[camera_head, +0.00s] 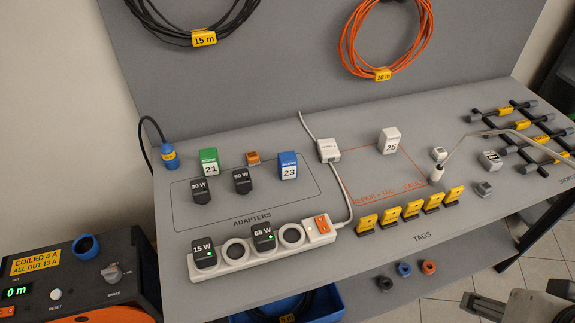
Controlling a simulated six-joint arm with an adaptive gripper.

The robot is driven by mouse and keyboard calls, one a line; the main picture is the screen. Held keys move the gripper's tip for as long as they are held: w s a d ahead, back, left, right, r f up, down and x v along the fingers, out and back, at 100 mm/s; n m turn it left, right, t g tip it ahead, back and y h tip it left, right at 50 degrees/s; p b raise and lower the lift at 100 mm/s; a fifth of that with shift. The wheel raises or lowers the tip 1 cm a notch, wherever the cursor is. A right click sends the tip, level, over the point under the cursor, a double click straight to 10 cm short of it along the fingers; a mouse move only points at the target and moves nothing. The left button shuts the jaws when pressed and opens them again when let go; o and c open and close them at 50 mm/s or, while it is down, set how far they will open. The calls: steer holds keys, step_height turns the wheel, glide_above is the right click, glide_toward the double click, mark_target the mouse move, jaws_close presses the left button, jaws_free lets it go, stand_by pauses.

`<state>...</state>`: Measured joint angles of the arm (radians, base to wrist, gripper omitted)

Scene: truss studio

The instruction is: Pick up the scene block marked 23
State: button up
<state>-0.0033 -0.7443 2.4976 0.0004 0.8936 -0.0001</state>
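The scene block marked 23 (288,166) stands upright on the grey bench, at the right side of the outlined ADAPTERS area. It has a blue top and sides and a white front face with the number. A green-topped block marked 21 (209,163) stands to its left. A white block marked 25 (390,140) stands to its right, at the edge of the red outline. Nothing touches or covers block 23.
Black adapters marked 39 W (201,191) and 90 W (242,181) and an orange piece (253,157) stand left of block 23. A white power strip (270,246) lies in front. A white adapter with cable (328,150) is close on the right. Yellow tags (412,210) line the front edge.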

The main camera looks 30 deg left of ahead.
steer(key=w+a+r+n+t+y, duration=0.1)
steer(key=w+a, duration=0.3)
steer(key=w, duration=0.3)
steer(key=w+a+r+n+t+y, duration=0.1)
steer(key=w+a, duration=0.3)
steer(key=w, duration=0.3)
steer(key=n+t+y, duration=0.3)
steer(key=n+y, duration=0.3)
glide_above(287, 153)
steer(key=f, duration=0.9)
steer(key=d+f, duration=0.1)
steer(key=f, duration=0.4)
steer(key=shift+f, duration=0.25)
steer(key=shift+a+f+y, duration=0.3)
steer(key=shift+a+y, duration=0.1)
steer(key=shift+a, duration=0.2)
steer(key=shift+f, duration=1.75)
